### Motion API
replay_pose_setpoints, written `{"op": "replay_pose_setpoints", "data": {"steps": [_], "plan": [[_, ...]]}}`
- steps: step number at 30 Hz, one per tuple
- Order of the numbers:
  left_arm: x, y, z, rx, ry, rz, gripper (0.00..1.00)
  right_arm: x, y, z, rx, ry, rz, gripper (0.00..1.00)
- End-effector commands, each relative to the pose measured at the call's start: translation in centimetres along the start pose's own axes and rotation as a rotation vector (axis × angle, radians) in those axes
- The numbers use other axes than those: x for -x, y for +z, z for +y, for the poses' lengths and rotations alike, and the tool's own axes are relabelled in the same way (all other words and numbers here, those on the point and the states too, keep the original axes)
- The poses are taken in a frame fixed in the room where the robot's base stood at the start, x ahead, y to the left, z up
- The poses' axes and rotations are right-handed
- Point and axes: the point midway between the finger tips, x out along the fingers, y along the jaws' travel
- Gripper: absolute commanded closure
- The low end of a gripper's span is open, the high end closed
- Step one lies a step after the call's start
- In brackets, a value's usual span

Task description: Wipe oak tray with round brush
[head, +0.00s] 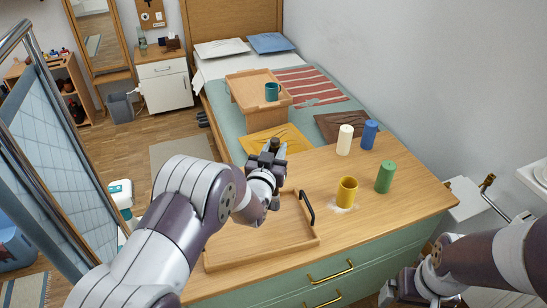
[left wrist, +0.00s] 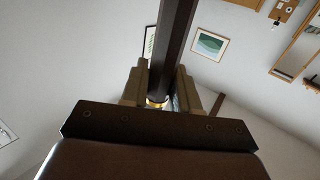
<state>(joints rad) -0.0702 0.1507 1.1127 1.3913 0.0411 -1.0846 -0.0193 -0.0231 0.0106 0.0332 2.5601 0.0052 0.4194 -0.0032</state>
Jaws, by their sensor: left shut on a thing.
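The oak tray (head: 262,258) lies on the wooden top of the green drawer unit. A dark handle (head: 307,207) shows on its right side, and my left arm hides its left part. My left gripper (head: 270,160) is above the tray's far end. In the left wrist view it is shut on a dark brown shaft with a gold band, apparently the round brush (left wrist: 174,45). The brush's bristles cannot be made out. My right gripper (head: 408,287) is low at the bottom right, beside the drawer unit, apart from the tray; its jaws are unclear.
A yellow mug (head: 346,192) stands right of the tray, with a pale patch around its base. Green (head: 385,177), blue (head: 369,134) and cream (head: 345,140) cylinders stand farther right and back. A bed (head: 225,111) lies behind the drawer unit. The top's right front is clear.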

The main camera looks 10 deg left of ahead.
Motion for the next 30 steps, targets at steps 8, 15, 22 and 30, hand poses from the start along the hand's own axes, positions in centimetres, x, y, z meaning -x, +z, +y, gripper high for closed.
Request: {"op": "replay_pose_setpoints", "data": {"steps": [8, 15, 22, 30], "plan": [[-1.0, -2.5, 0.0, 0.0, 0.0, 0.001, 1.0, 1.2, -0.1, 0.0, 0.0, 0.0, 0.0, 0.03], [-1.1, -2.6, 0.0, 0.0, 0.001, 0.0, 1.0, 1.2, -0.1, 0.0, 0.0, 0.0, 0.0, 0.03], [-1.1, -2.6, 0.0, 0.0, 0.001, 0.001, 1.0, 1.2, -0.1, 0.0, 0.0, 0.0, 0.0, 0.03], [-1.1, -2.6, 0.0, 0.0, 0.001, 0.001, 1.0, 1.2, -0.1, 0.0, 0.0, 0.0, 0.0, 0.03]]}}
